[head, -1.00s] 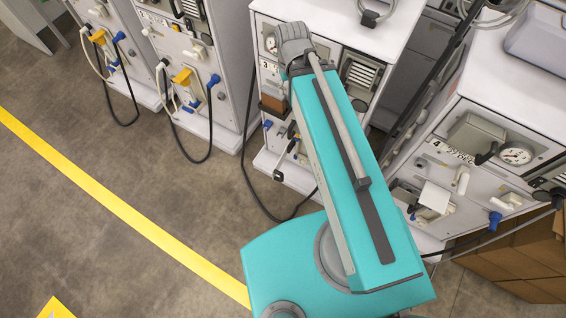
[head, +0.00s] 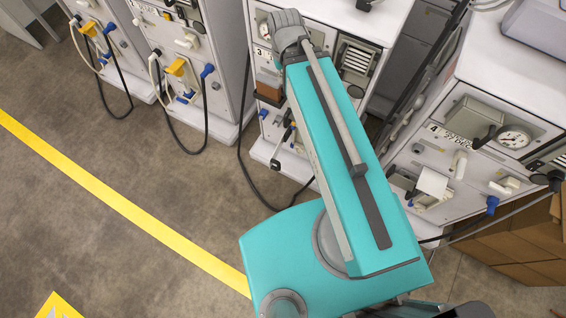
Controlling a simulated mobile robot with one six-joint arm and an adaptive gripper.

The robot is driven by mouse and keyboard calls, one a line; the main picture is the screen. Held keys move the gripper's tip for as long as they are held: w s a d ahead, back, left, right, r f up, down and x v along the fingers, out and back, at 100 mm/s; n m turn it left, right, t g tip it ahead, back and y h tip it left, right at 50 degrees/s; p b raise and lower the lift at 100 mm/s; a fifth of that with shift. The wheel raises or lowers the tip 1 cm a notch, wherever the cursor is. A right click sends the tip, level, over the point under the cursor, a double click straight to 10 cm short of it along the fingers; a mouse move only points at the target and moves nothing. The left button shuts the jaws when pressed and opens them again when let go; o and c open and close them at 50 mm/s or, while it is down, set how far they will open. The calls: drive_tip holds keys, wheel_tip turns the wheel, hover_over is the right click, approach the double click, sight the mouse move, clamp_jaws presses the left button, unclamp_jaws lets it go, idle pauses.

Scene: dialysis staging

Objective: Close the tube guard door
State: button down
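Machine 4 (head: 473,108) stands at the right, with a gauge and several knobs on its front. A small white flat panel (head: 432,183) juts out from its lower front; it may be the tube guard door, but I cannot tell for sure. Machine 3 (head: 369,24) stands behind my teal arm, which hides part of its front. A lever with a dark end (head: 282,147) sticks out low on machine 3. My gripper cannot be made out in this view. A dark shape at the bottom right edge may be part of my arm.
Two more machines (head: 172,20) stand at the upper left, with hanging dark hoses (head: 206,125). Brown boxes (head: 510,250) lie at the lower right. A yellow floor line (head: 120,205) crosses the open floor at the left. A dark cable lies by machine 3.

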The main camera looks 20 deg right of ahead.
wheel_tip(320, 180, down, 10)
drive_tip(key=b, duration=0.9)
drive_tip(key=shift+f, duration=0.15)
